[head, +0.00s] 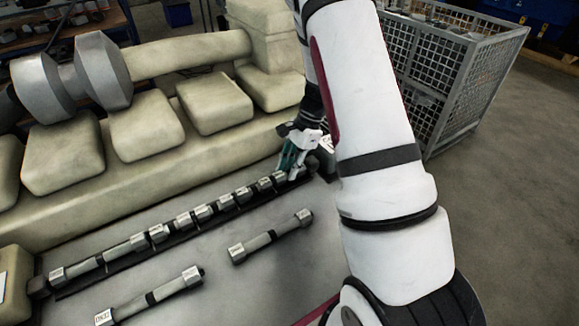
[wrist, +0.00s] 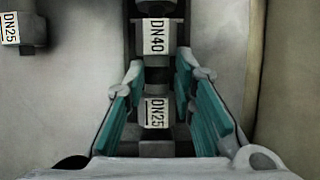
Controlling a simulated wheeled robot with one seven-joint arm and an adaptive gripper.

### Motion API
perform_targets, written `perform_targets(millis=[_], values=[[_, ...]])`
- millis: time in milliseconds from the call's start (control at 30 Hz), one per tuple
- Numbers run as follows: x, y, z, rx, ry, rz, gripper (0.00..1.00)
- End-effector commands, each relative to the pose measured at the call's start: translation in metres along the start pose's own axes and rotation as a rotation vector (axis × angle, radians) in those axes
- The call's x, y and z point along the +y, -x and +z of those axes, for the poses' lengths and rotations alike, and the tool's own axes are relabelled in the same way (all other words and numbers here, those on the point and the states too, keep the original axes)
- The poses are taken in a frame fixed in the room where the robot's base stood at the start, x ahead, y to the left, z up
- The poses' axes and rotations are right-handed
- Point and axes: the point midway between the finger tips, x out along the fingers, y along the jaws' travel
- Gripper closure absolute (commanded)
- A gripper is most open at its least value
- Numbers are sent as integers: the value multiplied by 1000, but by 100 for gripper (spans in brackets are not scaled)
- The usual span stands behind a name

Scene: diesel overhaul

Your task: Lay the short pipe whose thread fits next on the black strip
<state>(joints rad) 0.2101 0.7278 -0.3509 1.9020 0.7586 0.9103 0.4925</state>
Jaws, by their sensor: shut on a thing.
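My gripper (head: 290,166) is at the far right end of the row of pipes on the black strip (head: 130,256). In the wrist view its teal fingers (wrist: 158,82) stand on both sides of a short grey pipe (wrist: 155,113) with a DN25 label, shut on it. The pipe lies in line with the row, low at the strip; I cannot tell whether it touches it. Just ahead is a fitting marked DN40 (wrist: 153,36); I cannot tell whether it belongs to the same pipe. Two loose short pipes lie on the grey surface: one nearer (head: 150,297), one further right (head: 268,237).
The loose right pipe's DN25 end (wrist: 12,30) shows at the wrist view's upper left. A beige engine block (head: 150,170) rises behind the strip. A small block (head: 38,286) stands at the strip's left end. A wire cage (head: 455,75) stands behind right. The grey surface in front is mostly clear.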

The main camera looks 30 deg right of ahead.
Motion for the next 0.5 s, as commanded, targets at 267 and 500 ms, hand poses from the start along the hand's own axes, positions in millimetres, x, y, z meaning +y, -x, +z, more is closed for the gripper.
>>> perform_targets(millis=[267, 500], values=[[0, 0, 0, 0, 0, -1, 67], [0, 0, 0, 0, 0, -1, 52]])
